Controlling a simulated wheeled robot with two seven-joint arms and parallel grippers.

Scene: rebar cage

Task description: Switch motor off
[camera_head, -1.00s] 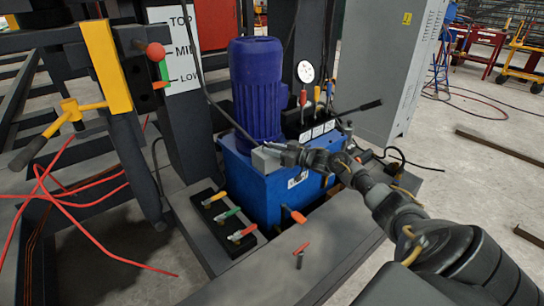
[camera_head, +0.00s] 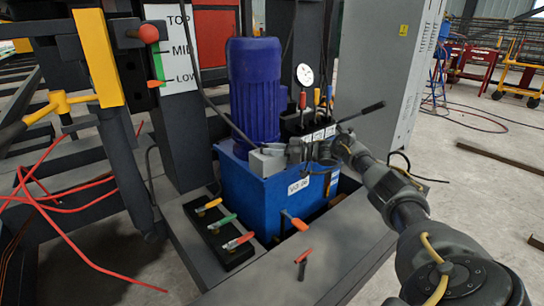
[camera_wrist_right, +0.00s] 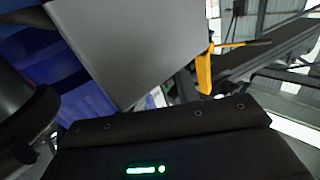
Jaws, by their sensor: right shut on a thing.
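The motor (camera_head: 255,92) is a blue-violet finned cylinder standing upright on a blue tank (camera_head: 262,198). A small grey box (camera_head: 267,161) sits at the tank's top front edge, beside the motor's foot. My right gripper (camera_head: 287,153) reaches in from the right and is shut at the grey box's right side; its fingertips are partly hidden. In the right wrist view, a large grey face, seemingly this box (camera_wrist_right: 135,45), fills the upper middle, with the motor's blue fins (camera_wrist_right: 88,112) behind it. No switch marking is legible. My left gripper is not in view.
Levers with coloured handles (camera_head: 318,97) and a round gauge (camera_head: 305,74) stand behind my gripper. A valve block with several small handles (camera_head: 222,228) lies front left. A grey cabinet (camera_head: 385,70) stands right. Red hoses (camera_head: 50,210) lie left.

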